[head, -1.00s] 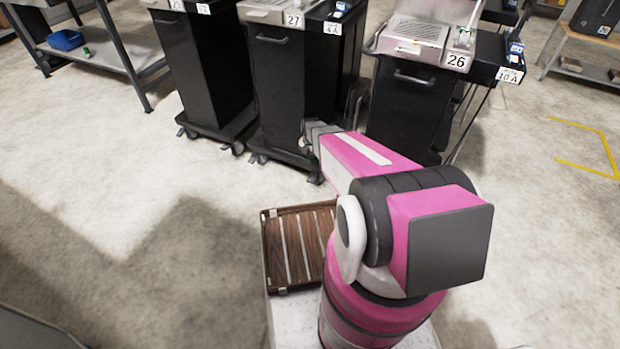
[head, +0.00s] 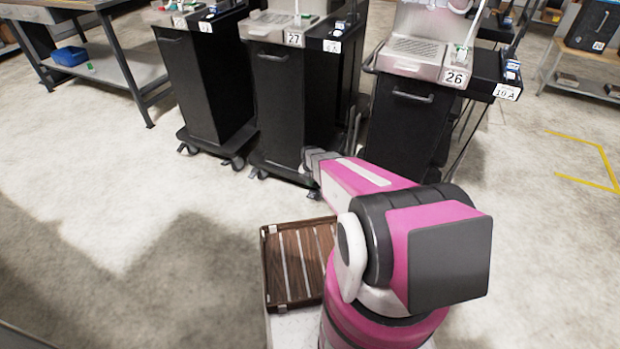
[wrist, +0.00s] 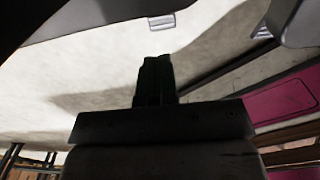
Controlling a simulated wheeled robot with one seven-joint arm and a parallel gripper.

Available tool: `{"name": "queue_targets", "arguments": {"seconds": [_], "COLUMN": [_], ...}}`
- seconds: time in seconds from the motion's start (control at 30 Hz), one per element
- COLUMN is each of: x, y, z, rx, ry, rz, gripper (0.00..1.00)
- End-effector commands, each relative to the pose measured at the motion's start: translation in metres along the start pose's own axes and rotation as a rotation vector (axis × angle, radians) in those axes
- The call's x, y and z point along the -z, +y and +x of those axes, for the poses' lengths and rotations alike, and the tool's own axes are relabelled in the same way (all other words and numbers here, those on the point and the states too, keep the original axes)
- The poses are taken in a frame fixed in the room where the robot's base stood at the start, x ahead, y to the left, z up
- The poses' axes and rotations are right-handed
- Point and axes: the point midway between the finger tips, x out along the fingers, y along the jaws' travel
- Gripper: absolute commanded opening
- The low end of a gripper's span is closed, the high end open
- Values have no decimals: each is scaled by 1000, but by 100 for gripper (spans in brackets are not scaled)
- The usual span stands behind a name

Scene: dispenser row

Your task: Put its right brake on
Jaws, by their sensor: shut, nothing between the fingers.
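Three black dispenser carts stand in a row in the head view: a left cart (head: 200,85), cart 27 (head: 282,100) and cart 26 (head: 400,125). Cart 27's front left caster (head: 258,172) shows, and its front right caster (head: 313,192) is partly visible beside my arm. Cart 26's lower front is behind my arm. My gripper (wrist: 155,75) shows in the wrist view as dark fingers held together, empty, over pale floor. Beyond it is a small grey tab (wrist: 162,22), and a grey part (wrist: 292,22) is at upper right. I cannot tell which brakes are on.
A wooden slatted tray (head: 290,265) is in front of the carts, beside my arm's base. A metal workbench (head: 100,65) with a blue bin (head: 69,56) stands at upper left. A shelf table (head: 580,60) is at upper right. Floor at left is clear; yellow tape marks the right.

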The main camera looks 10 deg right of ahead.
Motion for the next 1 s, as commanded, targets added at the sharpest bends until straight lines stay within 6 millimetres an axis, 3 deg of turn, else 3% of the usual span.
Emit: {"name": "queue_targets", "arguments": {"seconds": [0.2,0.4,0.6,1.0], "x": [-1,-1,-1,0], "y": [1,1,0,0], "z": [43,71,82,84], "rx": [1,0,0,0], "ry": [1,0,0,-5], "rz": [0,0,0,0], "gripper": [0,0,0,0]}}
